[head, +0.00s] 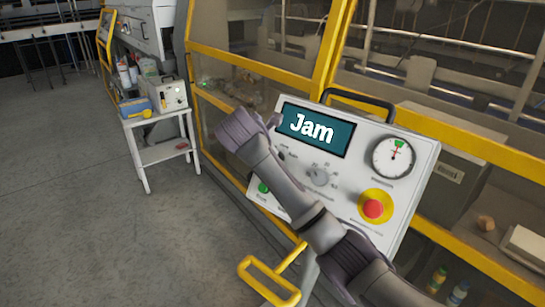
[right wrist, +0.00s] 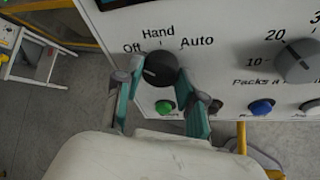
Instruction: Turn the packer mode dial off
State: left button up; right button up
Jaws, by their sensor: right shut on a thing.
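The packer mode dial (right wrist: 160,69) is a round black knob on the white control panel (head: 410,205), with the labels Off, Hand and Auto around it. A pale mark shows on the dial's left side, toward the Off label. My right gripper (right wrist: 158,73) is shut on the dial, with one teal finger on each side of it. In the head view my right arm crosses the panel from the lower right and hides the dial. My left gripper is in neither view.
The panel also has a screen reading Jam (head: 314,129), a gauge (head: 393,157), a red stop button (head: 373,208), a numbered knob (right wrist: 297,61) and a green button (right wrist: 165,107) just below the dial. A white side table (head: 160,155) stands to the left. Open floor lies between.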

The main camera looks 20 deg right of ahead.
jog(key=o, duration=1.1)
jog(key=shift+d+f, duration=0.15)
jog(key=shift+o, duration=0.2)
jog(key=shift+r, duration=0.2)
jog(key=v, duration=1.1)
jog(key=shift+s+a+r, duration=0.25)
jog(key=shift+w+f, duration=0.1)
